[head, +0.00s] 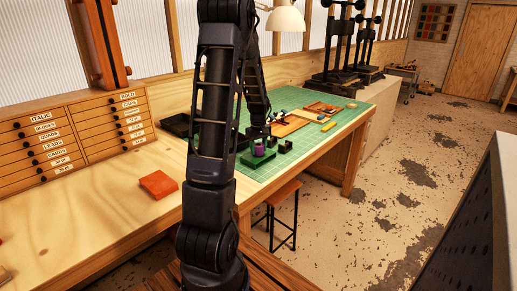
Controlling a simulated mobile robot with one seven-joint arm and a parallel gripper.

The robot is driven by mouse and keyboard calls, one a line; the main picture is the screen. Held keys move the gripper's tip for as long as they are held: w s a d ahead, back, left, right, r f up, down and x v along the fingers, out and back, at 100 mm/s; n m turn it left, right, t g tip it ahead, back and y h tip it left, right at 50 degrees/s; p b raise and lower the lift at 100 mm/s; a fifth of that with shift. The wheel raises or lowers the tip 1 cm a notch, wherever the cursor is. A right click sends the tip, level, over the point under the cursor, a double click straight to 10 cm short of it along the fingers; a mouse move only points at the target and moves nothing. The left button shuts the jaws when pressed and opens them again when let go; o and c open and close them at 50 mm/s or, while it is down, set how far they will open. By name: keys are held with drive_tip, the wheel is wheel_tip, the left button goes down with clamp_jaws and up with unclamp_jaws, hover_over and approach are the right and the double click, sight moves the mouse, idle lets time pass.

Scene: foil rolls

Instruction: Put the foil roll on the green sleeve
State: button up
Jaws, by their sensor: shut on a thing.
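My gripper (257,136) is over the green cutting mat on the bench, pointing down. It is shut on a small purple roll (257,145), which looks like the foil roll. A dark green piece (260,159), perhaps the green sleeve or its holder, is directly below the roll. From this distance I cannot tell whether the roll touches it, sits on it or hangs just above it. My gripper and arm hide part of this spot.
Small dark blocks (285,147) stand close to the right of the roll. Wooden boards with tools (290,125) lie farther back on the mat (330,112). An orange-red block (158,184) lies on the bare bench at left, before a drawer cabinet (80,135). A stool (284,194) stands below.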

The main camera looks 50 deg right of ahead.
sight(258, 145)
drive_tip(key=shift+f, duration=0.1)
drive_tip(key=o, duration=1)
drive_tip(key=shift+o, duration=0.2)
wheel_tip(258, 145, up, 12)
drive_tip(key=w+a+r+t, duration=0.1)
drive_tip(key=w+a+r, duration=0.15)
drive_tip(key=a, duration=0.65)
drive_tip(key=w+a+r+n+h, duration=0.15)
drive_tip(key=a+r, duration=0.25)
drive_tip(key=a, duration=0.5)
drive_tip(key=w+a+r+t, duration=0.1)
drive_tip(key=w+a+r, duration=0.2)
drive_tip(key=a, duration=0.6)
drive_tip(key=s+a+t, duration=0.1)
drive_tip(key=s+a, duration=0.4)
drive_tip(key=a, duration=0.6)
drive_tip(key=s+a+n+t+y, duration=0.1)
drive_tip(key=s+a, duration=0.5)
drive_tip(key=a, duration=0.5)
drive_tip(key=shift+a+r+t, duration=0.2)
drive_tip(key=shift+a+t, duration=0.1)
drive_tip(key=shift+a, duration=0.05)
